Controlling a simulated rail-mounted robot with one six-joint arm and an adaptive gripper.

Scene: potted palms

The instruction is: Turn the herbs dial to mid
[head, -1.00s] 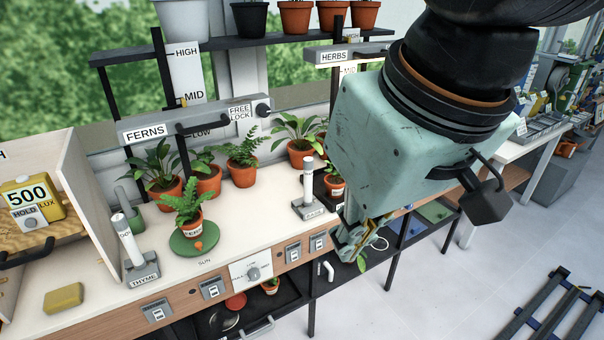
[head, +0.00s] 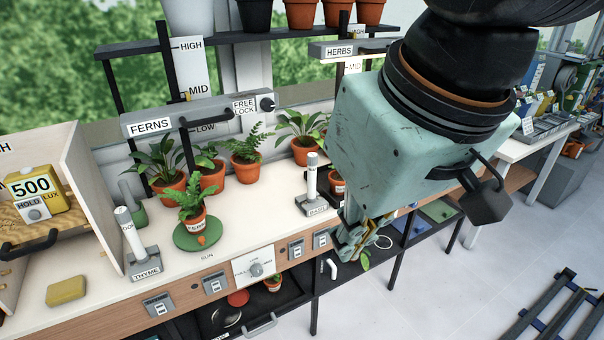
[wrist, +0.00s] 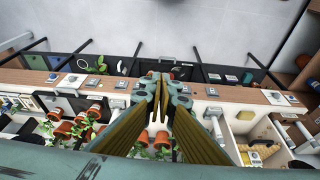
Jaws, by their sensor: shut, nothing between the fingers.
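My gripper (head: 350,250) is shut and empty at the front edge of the bench, on the right of the head view. In the wrist view its fingers (wrist: 157,82) are together over the bench front. A white dial panel with a grey knob (head: 255,269) is on the bench front left of my gripper; its lettering is too small to read. The HERBS sign (head: 338,51) hangs farther right, behind my arm. No dial labelled herbs can be made out; my arm hides part of that bench front. A pale panel with a knob (wrist: 72,80) also shows in the wrist view.
Small switches (head: 297,250) line the bench front beside my gripper. A BASIL post (head: 312,180) and a THYME post (head: 128,235) stand on the bench top. A potted fern stands on a green saucer (head: 184,240). The floor in front (head: 420,290) is mostly clear.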

